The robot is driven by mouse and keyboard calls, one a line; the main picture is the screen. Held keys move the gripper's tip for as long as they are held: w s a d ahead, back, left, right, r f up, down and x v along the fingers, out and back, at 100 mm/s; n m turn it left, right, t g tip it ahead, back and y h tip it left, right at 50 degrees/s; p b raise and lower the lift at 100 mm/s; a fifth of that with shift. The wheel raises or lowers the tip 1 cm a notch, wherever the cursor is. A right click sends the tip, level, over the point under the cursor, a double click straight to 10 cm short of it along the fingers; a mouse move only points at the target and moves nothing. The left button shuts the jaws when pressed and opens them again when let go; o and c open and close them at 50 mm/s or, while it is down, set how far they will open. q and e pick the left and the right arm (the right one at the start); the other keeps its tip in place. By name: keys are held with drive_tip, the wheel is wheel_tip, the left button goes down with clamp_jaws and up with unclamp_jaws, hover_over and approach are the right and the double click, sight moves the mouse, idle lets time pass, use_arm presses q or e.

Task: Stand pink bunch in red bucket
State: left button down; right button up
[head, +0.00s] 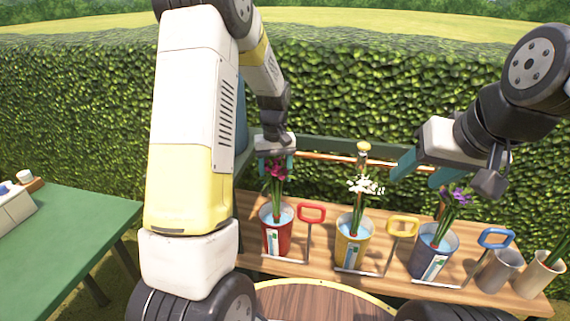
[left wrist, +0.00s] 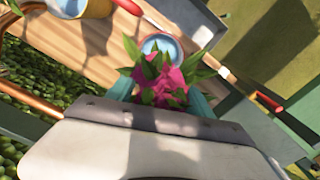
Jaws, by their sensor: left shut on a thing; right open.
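The pink bunch (head: 276,170) stands upright with its stems reaching down into the red bucket (head: 276,238) on the wooden bench. My left gripper (head: 276,158) is above the bucket with its teal fingers closed around the bunch near the blossoms. In the left wrist view the pink bunch (left wrist: 165,84) sits between the fingers, with the blue inside of the red bucket (left wrist: 163,45) beyond it. Whether the stems touch the bucket's bottom is hidden. My right gripper (head: 418,178) is open and empty, above the bench between the white and purple flowers.
A yellow bucket (head: 352,246) with white flowers and a dark blue bucket (head: 428,262) with purple flowers stand to the right. Coloured handles (head: 312,213) rise beside the buckets. Two pots (head: 500,272) stand at the right end. A green table (head: 80,240) is at left.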

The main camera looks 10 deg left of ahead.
sight(275, 162)
use_arm(q)
drive_tip(key=shift+c, duration=1.6)
unclamp_jaws()
drive_tip(key=shift+r, duration=3.9)
drive_tip(key=shift+r, duration=0.1)
drive_tip(key=s+r+m+t+h, duration=0.1)
drive_tip(key=s+r+m+t, duration=0.15)
drive_tip(key=s+r, duration=0.75)
drive_tip(key=s+d+r+m+t, duration=0.1)
drive_tip(key=s+t, duration=0.1)
drive_tip(key=s, duration=0.5)
drive_tip(key=s+d+r+m+t+h, duration=0.1)
drive_tip(key=s+r, duration=0.1)
drive_tip(key=s, duration=0.5)
drive_tip(key=shift+s+t, duration=0.15)
drive_tip(key=shift+t, duration=0.2)
